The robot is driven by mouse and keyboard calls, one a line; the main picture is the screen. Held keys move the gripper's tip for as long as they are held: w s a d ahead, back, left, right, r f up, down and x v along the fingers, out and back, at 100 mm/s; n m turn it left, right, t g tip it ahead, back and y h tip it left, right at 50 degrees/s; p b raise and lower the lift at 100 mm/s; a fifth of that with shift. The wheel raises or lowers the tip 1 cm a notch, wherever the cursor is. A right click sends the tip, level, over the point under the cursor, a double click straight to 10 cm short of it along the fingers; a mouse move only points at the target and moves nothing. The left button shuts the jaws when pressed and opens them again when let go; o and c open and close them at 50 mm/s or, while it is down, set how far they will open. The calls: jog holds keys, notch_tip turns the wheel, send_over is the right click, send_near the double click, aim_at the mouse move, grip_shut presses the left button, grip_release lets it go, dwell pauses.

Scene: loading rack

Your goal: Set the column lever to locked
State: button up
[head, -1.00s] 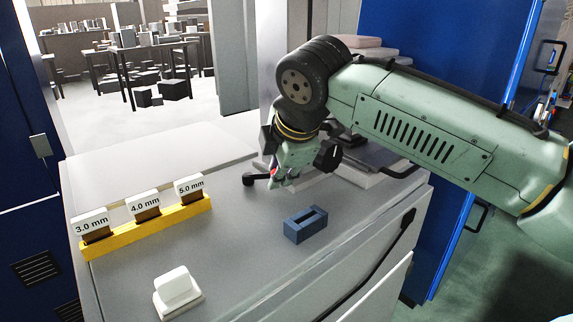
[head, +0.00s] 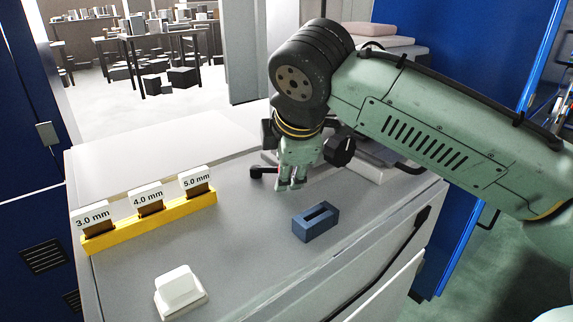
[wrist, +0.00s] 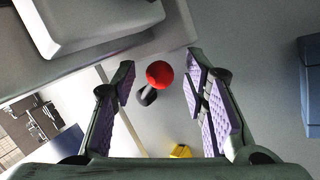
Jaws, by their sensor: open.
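My gripper (head: 291,185) points down over the grey worktop, its fingers spread. In the wrist view, a red ball knob (wrist: 159,74) shows between the open purple-padded fingers (wrist: 160,84); I cannot tell whether they touch it. A black rounded part (wrist: 147,95) shows just beside and behind the red knob. In the head view, a short black lever end (head: 257,172) sticks out left of my fingers. No locked marking is readable.
A blue slotted block (head: 316,222) stands right of my gripper. A yellow rack (head: 150,222) with tags marked 3.0, 4.0 and 5.0 mm stands left. A white block (head: 180,291) sits in front. Grey plates (head: 372,170) lie behind my wrist. The middle worktop is clear.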

jog(key=shift+r, duration=0.1)
jog(key=v, duration=1.2)
